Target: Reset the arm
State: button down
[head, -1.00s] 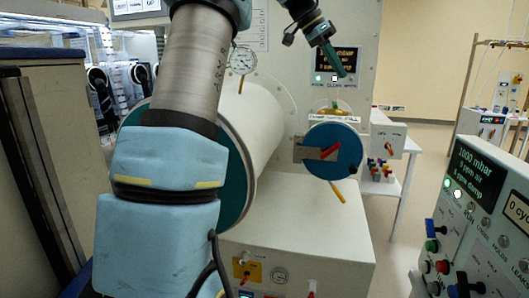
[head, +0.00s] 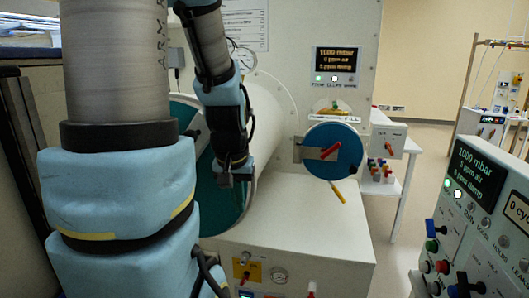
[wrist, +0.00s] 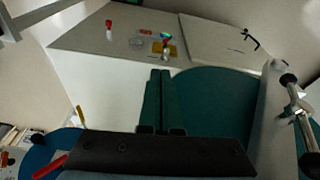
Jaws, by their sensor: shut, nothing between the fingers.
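My arm (head: 120,160) stands large at the left of the head view and bends over at the top, its outer links hanging down. My gripper (head: 232,178) hangs in front of the large teal chamber door (head: 215,212); its fingers are hard to make out there. In the wrist view the two green fingers of my gripper (wrist: 160,75) lie together, with nothing between them. The teal door (wrist: 215,100) appears beside and behind them. I cannot tell the gap between fingers and door.
The white cylindrical chamber (head: 265,115) has a small blue round door (head: 345,165) with a red handle to its right. A white box (head: 310,225) with gauge and knobs lies below. A control panel (head: 475,215) stands at the right. Floor is clear between.

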jog(key=s+f+g+b, duration=0.1)
jog(key=s+f+b, duration=0.2)
jog(key=f+b, duration=0.7)
jog(key=shift+s+a+f, duration=0.3)
jog(key=shift+a+f, duration=0.05)
jog(key=shift+f, duration=0.6)
